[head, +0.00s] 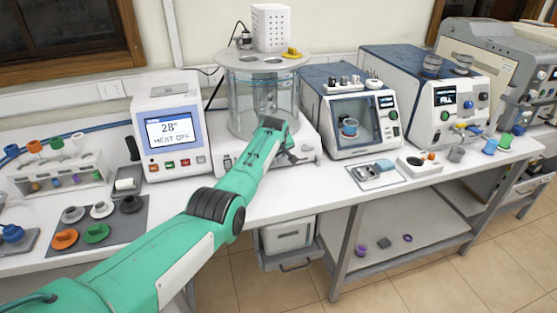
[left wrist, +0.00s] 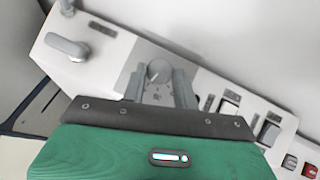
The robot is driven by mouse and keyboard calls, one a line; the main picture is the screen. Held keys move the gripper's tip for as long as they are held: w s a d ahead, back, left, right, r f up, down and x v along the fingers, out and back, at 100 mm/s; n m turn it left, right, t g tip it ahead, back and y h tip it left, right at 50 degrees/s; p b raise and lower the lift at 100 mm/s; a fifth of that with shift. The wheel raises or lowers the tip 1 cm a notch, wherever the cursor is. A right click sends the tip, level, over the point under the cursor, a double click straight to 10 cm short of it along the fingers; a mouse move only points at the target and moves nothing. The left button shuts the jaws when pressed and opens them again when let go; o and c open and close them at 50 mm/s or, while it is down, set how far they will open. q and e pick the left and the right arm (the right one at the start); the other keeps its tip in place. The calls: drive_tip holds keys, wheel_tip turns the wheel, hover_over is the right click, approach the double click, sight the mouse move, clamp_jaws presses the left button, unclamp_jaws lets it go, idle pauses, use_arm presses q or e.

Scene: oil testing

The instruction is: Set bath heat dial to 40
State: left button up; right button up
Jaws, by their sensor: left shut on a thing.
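The bath unit (head: 226,152) has a clear cylindrical glass bath (head: 243,98) with a grey lid. Its heat dial, a round grey knob (left wrist: 158,71) with a pointer mark, shows on the front panel in the left wrist view. My left gripper (left wrist: 158,84) has one finger on each side of this dial and is shut on it. In the head view my left gripper (head: 276,130) and forearm hide the dial. The display unit (head: 169,130) beside the bath reads 28° and HEAT OFF. My right gripper is not in view.
A grey lever (left wrist: 68,47) and several small buttons sit on the same panel. A tube rack (head: 62,178) and a mat with coloured caps (head: 122,222) are at left. Other instruments (head: 352,120) stand to the right. The table front below the bath is mostly clear.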

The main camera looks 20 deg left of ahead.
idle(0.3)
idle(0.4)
use_arm(q)
drive_tip(key=o, duration=1)
drive_tip(key=shift+d, duration=0.1)
drive_tip(key=shift+c, duration=0.2)
drive_tip(key=shift+r, duration=0.1)
drive_tip(key=shift+v, duration=0.9)
drive_tip(key=b+v, duration=0.1)
drive_tip(key=v, duration=1)
drive_tip(key=shift+d+r, duration=0.15)
drive_tip(key=shift+r, duration=0.2)
drive_tip(key=shift+s, duration=0.1)
